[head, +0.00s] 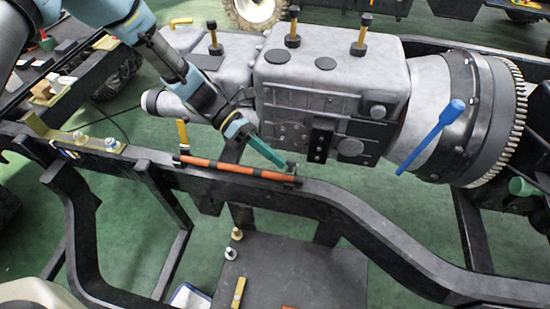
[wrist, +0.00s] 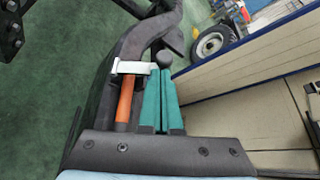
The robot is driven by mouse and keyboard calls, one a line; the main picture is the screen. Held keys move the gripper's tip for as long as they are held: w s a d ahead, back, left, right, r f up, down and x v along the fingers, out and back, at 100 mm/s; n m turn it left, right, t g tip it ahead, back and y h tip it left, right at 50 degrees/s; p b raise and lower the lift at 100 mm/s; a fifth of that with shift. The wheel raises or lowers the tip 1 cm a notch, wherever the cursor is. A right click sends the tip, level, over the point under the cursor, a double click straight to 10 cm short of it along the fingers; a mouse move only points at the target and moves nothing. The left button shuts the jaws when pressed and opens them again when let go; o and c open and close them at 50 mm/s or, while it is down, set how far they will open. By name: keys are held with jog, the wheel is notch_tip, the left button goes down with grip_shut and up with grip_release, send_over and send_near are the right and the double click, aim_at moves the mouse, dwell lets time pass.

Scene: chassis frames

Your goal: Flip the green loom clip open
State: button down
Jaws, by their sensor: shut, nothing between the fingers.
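My gripper (head: 281,164) has teal fingers. They are shut with nothing between them, and they also show in the wrist view (wrist: 160,74). In the head view the fingertips are just left of a small dark clip (head: 292,178) at the right end of the orange loom. In the wrist view a pale clip band (wrist: 131,67) lies across the orange loom (wrist: 125,100), close beside the fingertips. I cannot clearly tell a green colour on this clip, nor whether the fingers touch it. Its strap looks laid over the loom.
The orange loom runs along the black chassis rail (head: 330,196). A yellow clip (head: 182,134) stands upright at its left end. The grey gearbox (head: 330,90) rises just behind, with a blue-handled tool (head: 432,136) at its right. A dark plate (head: 300,270) lies in front, below the rail.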

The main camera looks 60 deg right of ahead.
jog(key=shift+w+d+r+n+g+y+b, duration=0.1)
jog(key=shift+w+d+n+g+y+b, duration=0.1)
jog(key=shift+d+n+g+y+b, duration=0.45)
jog(key=w+d+n+y+b, duration=0.1)
jog(key=w+d+n+b, duration=0.1)
jog(key=w+d+b, duration=0.1)
jog(key=w+d+r+n+g+b, duration=0.1)
jog(key=w+d+b, duration=0.3)
jog(key=w, duration=0.4)
jog(key=shift+w+r+n+y+b, duration=0.15)
jog(key=shift+r+n+y+b, duration=0.2)
jog(key=shift+n+b, duration=0.1)
jog(key=shift+f+g, duration=0.1)
jog(key=shift+g, duration=0.15)
